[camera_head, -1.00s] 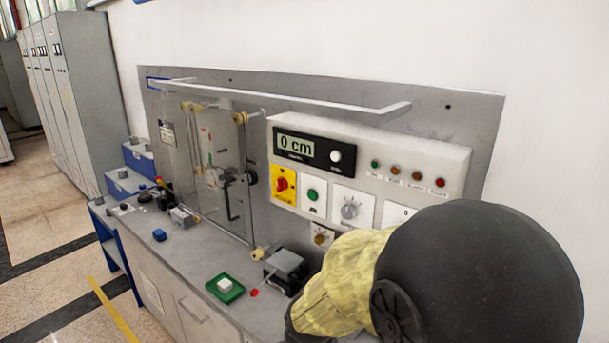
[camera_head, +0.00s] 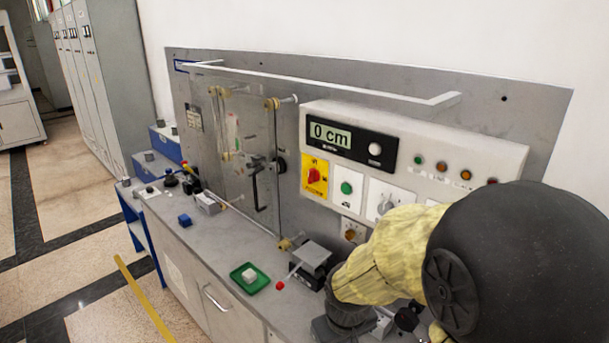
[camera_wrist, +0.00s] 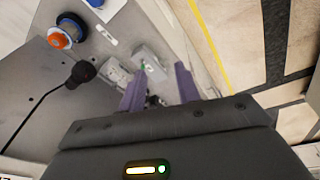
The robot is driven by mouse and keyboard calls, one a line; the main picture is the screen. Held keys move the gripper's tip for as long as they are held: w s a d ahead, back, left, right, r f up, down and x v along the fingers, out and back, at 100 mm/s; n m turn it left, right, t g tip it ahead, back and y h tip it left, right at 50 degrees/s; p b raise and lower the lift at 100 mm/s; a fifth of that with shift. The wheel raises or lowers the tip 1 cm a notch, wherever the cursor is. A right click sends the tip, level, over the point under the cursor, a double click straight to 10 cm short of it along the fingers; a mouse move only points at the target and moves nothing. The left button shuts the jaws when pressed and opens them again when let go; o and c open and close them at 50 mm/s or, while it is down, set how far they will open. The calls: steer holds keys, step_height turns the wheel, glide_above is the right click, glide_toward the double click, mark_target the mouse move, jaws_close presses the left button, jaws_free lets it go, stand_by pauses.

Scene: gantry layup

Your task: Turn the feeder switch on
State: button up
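My gripper (camera_wrist: 159,68) shows in the wrist view as two purple fingers held apart, with nothing between them. Beyond the fingertips is a small light grey box (camera_wrist: 148,57) with a green mark, near the bench edge. Next to it on the left is another small pale switch-like fitting (camera_wrist: 116,72). No label can be read, so I cannot tell which is the feeder switch or its state. In the head view my arm covers the bench's front right, and the gripper is hidden. A small grey box (camera_head: 384,325) partly shows beside the arm.
The upright control panel (camera_head: 430,150) reads "0 cm".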

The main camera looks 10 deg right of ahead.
steer(key=w+a+r+n+t+h+b, duration=0.15)
steer(key=w+n+h, duration=0.25)
steer(key=w+n, duration=0.4)
steer(key=w+r+n+g+h, duration=0.1)
steer(key=w+r+n+h, duration=0.2)
steer(key=w+n, duration=0.45)
steer(key=w+a+r+n+t+h+b, duration=0.1)
steer(key=w+a+r+n+t+h, duration=0.6)
steer(key=w+a+r, duration=0.5)
steer(key=shift+w+a+r+t, duration=0.4)
steer(key=shift+r+t, duration=0.05)
steer(key=shift+r, duration=0.2)
steer(key=p, duration=0.5)
glide_toward(308, 171)
steer(key=x, duration=0.8)
steer(key=shift+d, duration=0.15)
